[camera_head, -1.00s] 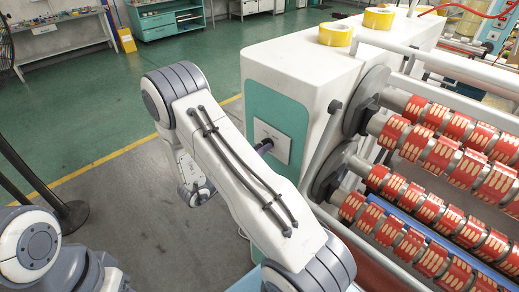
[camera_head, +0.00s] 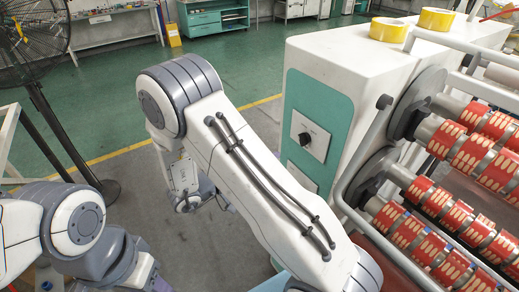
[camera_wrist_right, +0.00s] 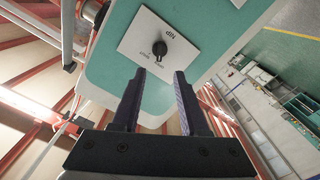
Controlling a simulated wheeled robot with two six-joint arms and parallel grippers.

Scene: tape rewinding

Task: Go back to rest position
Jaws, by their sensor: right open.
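My right gripper (camera_wrist_right: 158,78) is open and empty in the right wrist view, its two dark fingers apart. Beyond the fingertips is a black knob (camera_wrist_right: 160,48) on a white plate (camera_wrist_right: 148,36) of the machine's teal side; the fingers are clear of it. In the head view the knob (camera_head: 305,138) and plate stand to the right of my right arm. That arm is bent, and its upper link covers part of the scene. The right fingers cannot be made out there. Part of my left arm shows at the lower left; its gripper is out of view.
The white and teal machine (camera_head: 345,75) stands close to the right of my right arm, with yellow tape rolls (camera_head: 388,29) on top and several red rolls (camera_head: 490,124) on bars. A black fan (camera_head: 40,40) stands at the left. The floor between is clear.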

